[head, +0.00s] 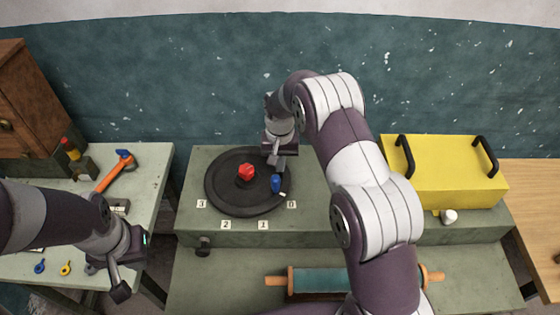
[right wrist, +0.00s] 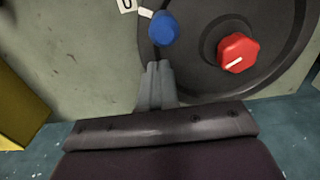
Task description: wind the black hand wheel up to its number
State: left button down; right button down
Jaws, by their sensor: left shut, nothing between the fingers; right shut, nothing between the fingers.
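The black hand wheel (head: 225,202) lies flat on a green-grey bench, with a red hub knob (head: 246,172) and a blue handle (head: 275,183) near its rim. A short white mark by the handle points toward the 0 label (head: 291,204). Labels 1 (head: 263,225), 2 (head: 226,225) and 3 (head: 201,203) stand around the front edge. My right gripper (head: 279,166) is shut and empty over the wheel, just behind the blue handle. In the right wrist view its fingertips (right wrist: 158,66) appear apart from the handle (right wrist: 163,28). My left gripper (head: 118,286) is shut and empty, left of the bench.
A yellow box (head: 445,172) with two black handles stands right of the wheel. A rolling pin (head: 318,280) lies on the lower shelf in front. An orange tool (head: 115,172) and small rings lie on the left table. A wooden cabinet (head: 25,105) stands at far left.

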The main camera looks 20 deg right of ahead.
aim_at(276, 181)
jog(key=shift+d+f+b, duration=0.1)
jog(key=shift+f+b, duration=0.35)
jog(key=shift+f, duration=0.35)
jog(key=shift+s+f+b, duration=0.1)
jog(key=shift+f+b, duration=0.25)
jog(key=shift+f, duration=0.15)
jog(key=shift+s+a+r, duration=0.1)
jog(key=shift+s+a, duration=0.3)
jog(key=shift+s, duration=0.4)
jog(key=shift+s+a, duration=0.95)
jog(key=shift+s, duration=0.2)
jog(key=shift+s+a, duration=0.3)
jog(key=shift+a, duration=0.1)
jog(key=shift+s+a+p, duration=0.2)
jog(key=shift+a+p, duration=0.2)
jog(key=shift+a, duration=0.75)
jog(key=shift+d, duration=0.1)
jog(key=shift+d, duration=1.45)
